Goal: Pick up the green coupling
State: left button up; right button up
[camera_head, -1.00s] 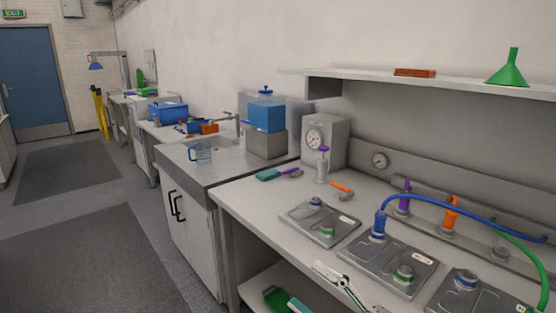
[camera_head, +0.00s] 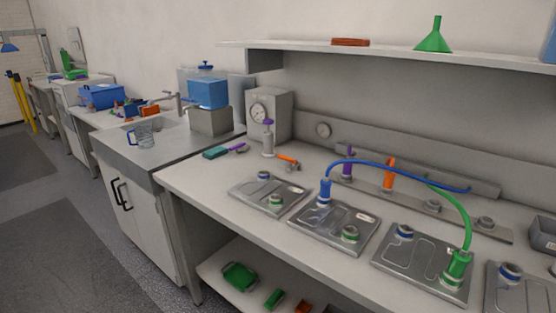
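The green coupling (camera_head: 459,264) stands upright at the front right corner of a metal plate (camera_head: 418,267) on the bench. It appears to sit on a port there, with a pale ring at its base. A green hose (camera_head: 466,222) rises from its top and arcs back to the left. Neither of my grippers is in view.
A blue hose (camera_head: 395,169) runs from a blue coupling (camera_head: 325,190) on the plate to the left. Purple (camera_head: 347,163) and orange (camera_head: 389,173) couplings stand on the rear rail. A shelf (camera_head: 290,45) overhangs the bench's back. The front bench strip is clear.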

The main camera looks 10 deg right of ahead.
aim_at(460, 258)
jog(key=z, duration=1.6)
